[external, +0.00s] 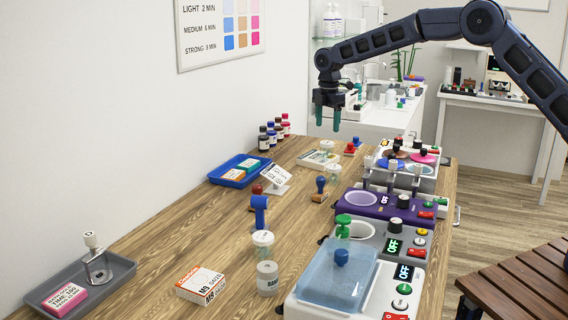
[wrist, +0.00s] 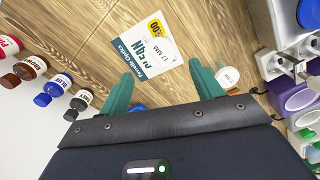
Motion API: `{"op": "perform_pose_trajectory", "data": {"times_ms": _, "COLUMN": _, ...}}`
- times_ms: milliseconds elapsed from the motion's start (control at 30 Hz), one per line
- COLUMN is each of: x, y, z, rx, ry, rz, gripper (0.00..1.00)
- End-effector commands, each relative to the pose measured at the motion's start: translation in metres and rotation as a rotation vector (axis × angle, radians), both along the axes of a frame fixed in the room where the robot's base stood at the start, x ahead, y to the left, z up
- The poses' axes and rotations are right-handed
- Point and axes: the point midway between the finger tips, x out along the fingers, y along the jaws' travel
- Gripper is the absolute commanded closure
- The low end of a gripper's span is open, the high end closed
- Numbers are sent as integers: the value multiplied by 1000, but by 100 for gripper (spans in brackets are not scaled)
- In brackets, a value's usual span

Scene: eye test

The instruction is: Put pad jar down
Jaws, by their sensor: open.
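My gripper (external: 328,121) is open and empty, with its teal fingers pointing down, high above the far part of the wooden table. In the wrist view its two fingers (wrist: 161,76) are spread apart with nothing between them. A small clear jar with a pale lid (external: 327,146) stands by a printed card (external: 309,157) below the gripper. A similar jar (external: 333,172) stands nearer. One pale-lidded jar (wrist: 228,76) shows beside the right finger in the wrist view. I cannot tell which is the pad jar.
Several dark bottles (external: 271,137) stand along the wall beside a blue tray (external: 236,172). A row of devices, including a purple one (external: 378,208), lines the table's right side. A grey tray (external: 113,273) and an orange-white box (external: 201,284) are at the front.

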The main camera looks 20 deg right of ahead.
Motion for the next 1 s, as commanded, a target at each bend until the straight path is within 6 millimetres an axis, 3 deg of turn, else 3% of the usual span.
{"op": "perform_pose_trajectory", "data": {"times_ms": 133, "x": 0, "y": 0, "z": 17, "rx": 0, "ry": -1, "rz": 0, "gripper": 35}}
{"op": "perform_pose_trajectory", "data": {"times_ms": 467, "x": 0, "y": -1, "z": 27, "rx": 0, "ry": -1, "rz": -4, "gripper": 35}}
{"op": "perform_pose_trajectory", "data": {"times_ms": 567, "x": -4, "y": -9, "z": 39, "rx": 2, "ry": -8, "rz": -29, "gripper": 35}}
{"op": "perform_pose_trajectory", "data": {"times_ms": 767, "x": -28, "y": -48, "z": 90, "rx": 9, "ry": -39, "rz": -161, "gripper": 35}}
{"op": "perform_pose_trajectory", "data": {"times_ms": 1000, "x": -74, "y": -106, "z": 153, "rx": 25, "ry": -81, "rz": -363, "gripper": 35}}
